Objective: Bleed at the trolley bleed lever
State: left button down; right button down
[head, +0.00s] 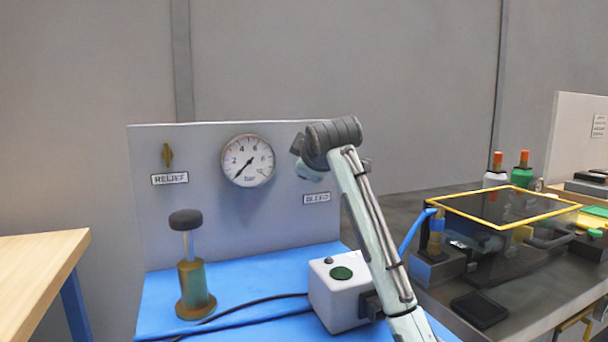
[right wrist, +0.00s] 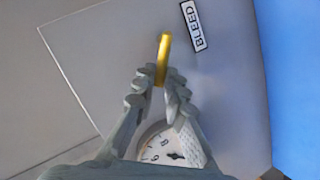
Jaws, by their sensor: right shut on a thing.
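The yellow bleed lever (right wrist: 164,47) stands out from the grey panel near the BLEED label (right wrist: 194,25) in the right wrist view. My right gripper (right wrist: 160,78) is shut on the lever, with the lever's tip showing past the fingers. In the head view my right gripper (head: 308,172) is at the panel just above the BLEED label (head: 317,198), and my wrist hides the lever. The round bar gauge (head: 248,160) is left of it, its needle pointing to the lower left near the low end. My left gripper is not in view.
A brass RELIEF lever (head: 168,155) is on the panel's left. A hand pump (head: 192,280) with a dark knob and a white box (head: 340,291) with a green button stand on the blue trolley top (head: 255,275). A cluttered dark bench (head: 500,318) is at right.

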jog(key=d+m+y, duration=0.1)
jog(key=m, duration=0.1)
jog(key=w+d+r+m+g+y, duration=0.1)
jog(key=d+m+y, duration=0.1)
jog(key=d+r+m+g+y, duration=0.1)
jog(key=m+y, duration=0.1)
jog(key=m, duration=0.1)
jog(key=shift+w+d, duration=0.15)
jog(key=shift+w, duration=0.25)
dwell(0.5)
jog(key=c, duration=1.6)
grip_release()
jog(key=shift+d, duration=0.1)
